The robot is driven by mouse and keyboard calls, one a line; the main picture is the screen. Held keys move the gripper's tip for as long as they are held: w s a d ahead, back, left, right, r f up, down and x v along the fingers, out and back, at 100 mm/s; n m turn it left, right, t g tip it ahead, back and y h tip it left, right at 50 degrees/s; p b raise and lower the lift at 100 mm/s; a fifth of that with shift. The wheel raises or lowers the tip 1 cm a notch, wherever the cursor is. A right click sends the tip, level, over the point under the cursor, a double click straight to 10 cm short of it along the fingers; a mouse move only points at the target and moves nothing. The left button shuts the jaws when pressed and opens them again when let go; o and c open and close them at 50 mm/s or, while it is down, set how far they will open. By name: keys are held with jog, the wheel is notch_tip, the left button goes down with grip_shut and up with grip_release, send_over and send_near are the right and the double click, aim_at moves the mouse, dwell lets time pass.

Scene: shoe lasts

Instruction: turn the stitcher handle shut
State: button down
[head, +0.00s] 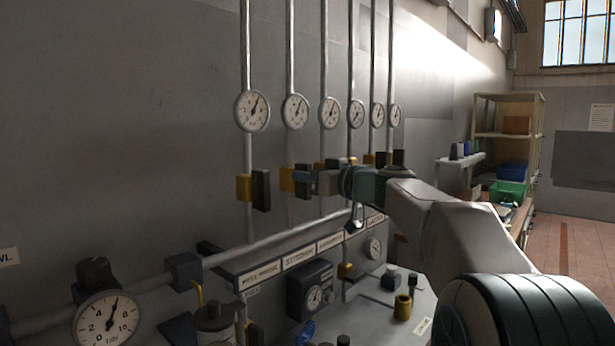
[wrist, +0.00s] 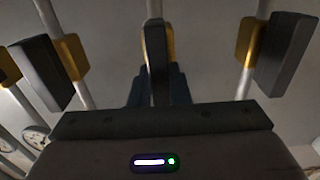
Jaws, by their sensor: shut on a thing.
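The stitcher handle (wrist: 156,62) is a dark, flat lever in front of a yellow valve body (wrist: 168,42) on a vertical pipe. In the wrist view it stands upright in the middle, roughly in line with its pipe. My gripper (wrist: 157,88) is shut on it, with a dark finger on each side. In the head view my gripper (head: 304,182) reaches in from the right to the second valve from the left, whose yellow body (head: 287,179) shows. My fingers hide most of the handle there. The STITCHER label (head: 299,257) is on the strip below.
A like valve with a dark handle (head: 261,190) is close on the left. More valves stand close on the right, partly behind my arm. Gauges (head: 252,111) line the pipes above. A thick slanting pipe (head: 285,236) and a bench with fittings (head: 403,306) lie below.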

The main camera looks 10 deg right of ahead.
jog(key=shift+f, duration=0.1)
jog(key=m+b, duration=0.3)
jog(key=shift+w+d+f+m, duration=0.15)
jog(key=shift+m, duration=0.15)
jog(key=shift+w+d+f+m+b, duration=0.15)
jog(key=shift+f+m+b, duration=0.1)
jog(key=shift+m, duration=2.15)
jog(key=shift+w+d+f+m+b, duration=0.1)
jog(key=shift+d+m+b, duration=0.1)
jog(key=shift+m, duration=2.2)
jog(key=shift+w+d+f+m+b, duration=0.1)
jog(key=shift+f+m+b, duration=0.15)
jog(key=shift+m, duration=2.15)
jog(key=c, duration=1.4)
grip_release()
jog(key=shift+o, duration=0.2)
jog(key=shift+s, duration=0.1)
